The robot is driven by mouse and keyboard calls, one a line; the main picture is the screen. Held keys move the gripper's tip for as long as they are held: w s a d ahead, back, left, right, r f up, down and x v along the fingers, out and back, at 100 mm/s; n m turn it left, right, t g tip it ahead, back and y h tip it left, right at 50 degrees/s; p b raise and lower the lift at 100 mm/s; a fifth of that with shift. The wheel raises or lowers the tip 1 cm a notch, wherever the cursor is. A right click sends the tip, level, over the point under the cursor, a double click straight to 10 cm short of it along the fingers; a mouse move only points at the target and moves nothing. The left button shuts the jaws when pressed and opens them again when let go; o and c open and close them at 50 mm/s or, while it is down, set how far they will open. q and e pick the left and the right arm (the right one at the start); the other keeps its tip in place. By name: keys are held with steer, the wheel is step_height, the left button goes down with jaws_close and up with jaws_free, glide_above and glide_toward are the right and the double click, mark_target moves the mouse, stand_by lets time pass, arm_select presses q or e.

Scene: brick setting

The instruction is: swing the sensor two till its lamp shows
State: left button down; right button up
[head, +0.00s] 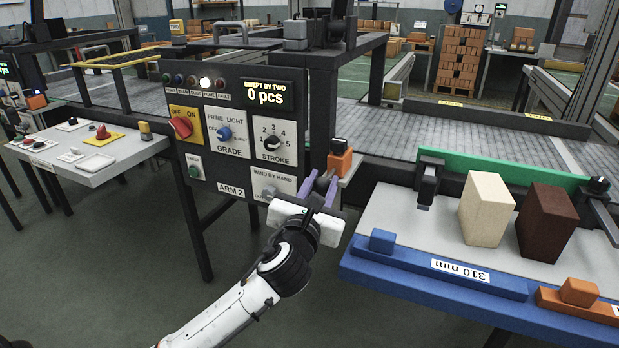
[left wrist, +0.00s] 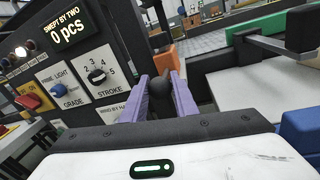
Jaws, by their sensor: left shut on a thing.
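An orange block with a black top (head: 341,161), which looks like the sensor, stands on a small bracket at the right edge of the ARM 2 panel (head: 232,187). It also shows in the left wrist view (left wrist: 165,55), just beyond the fingertips. My left gripper (head: 325,184) is in front of it, with purple fingers shut on a dark round knob (left wrist: 159,84). I cannot tell how the knob joins the orange block. No lit lamp is visible on the block. My right gripper is not in view.
The panel display (head: 267,93) reads "SWEPT BY TWO 0 pcs", and one white panel light (head: 205,83) glows. On the right, a blue-edged table (head: 405,295) bears a cream block (head: 486,208) and a dark brown block (head: 545,222). A conveyor (head: 460,123) runs behind.

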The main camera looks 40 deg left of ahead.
arm_select(q)
steer(key=shift+d, duration=0.1)
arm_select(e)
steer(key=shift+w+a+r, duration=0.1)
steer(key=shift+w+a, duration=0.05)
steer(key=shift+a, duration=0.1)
arm_select(q)
steer(key=c, duration=1.4)
jaws_free()
steer(key=shift+c, duration=0.2)
steer(key=v, duration=1)
steer(key=shift+p, duration=0.45)
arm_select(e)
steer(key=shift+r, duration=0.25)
